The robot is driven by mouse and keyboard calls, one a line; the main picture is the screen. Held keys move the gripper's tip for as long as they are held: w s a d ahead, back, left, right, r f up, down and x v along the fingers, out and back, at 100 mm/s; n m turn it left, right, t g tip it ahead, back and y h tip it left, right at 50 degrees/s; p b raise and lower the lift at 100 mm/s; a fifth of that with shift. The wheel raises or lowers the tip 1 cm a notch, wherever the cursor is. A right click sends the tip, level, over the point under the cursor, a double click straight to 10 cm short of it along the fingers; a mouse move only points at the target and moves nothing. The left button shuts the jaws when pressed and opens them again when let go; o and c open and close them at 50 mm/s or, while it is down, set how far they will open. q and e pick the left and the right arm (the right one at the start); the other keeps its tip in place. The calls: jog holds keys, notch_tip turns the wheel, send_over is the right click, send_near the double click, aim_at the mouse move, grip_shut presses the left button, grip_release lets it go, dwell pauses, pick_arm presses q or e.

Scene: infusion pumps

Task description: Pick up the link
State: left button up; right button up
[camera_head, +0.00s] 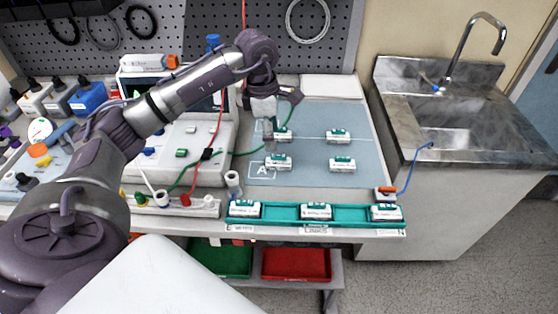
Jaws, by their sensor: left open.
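Several small white blocks with green tops are in view, and I cannot tell for certain which one is the link. Three sit in a teal tray (350,223) at the front edge of the bench: a left block (244,209), a middle block (316,211) above a label that seems to read "LINKS", and a right block (385,212). Others stand on the blue-grey mat (310,178), such as one (278,163) by the "A" mark. My left gripper (270,128) is open over the mat's back left part, close to a block (282,134) that it partly hides. My right gripper is out of view.
A white device (180,155) with red and green cables stands left of the mat. A white cylinder (233,183) stands at the mat's front left corner. A metal sink (450,125) is at the right. Green (222,258) and red (297,265) bins sit below the bench.

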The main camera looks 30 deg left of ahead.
aim_at(279, 161)
pick_arm(q)
jog(key=f, duration=0.3)
jog(key=shift+w+d, duration=0.15)
jog(key=shift+d, duration=0.05)
jog(key=f, duration=0.1)
jog(key=f+p, duration=0.2)
jog(key=f, duration=0.1)
jog(key=shift+w+d, duration=0.25)
jog(key=shift+d, duration=0.15)
jog(key=shift+w+f, duration=0.1)
jog(key=shift+f, duration=0.5)
grip_shut()
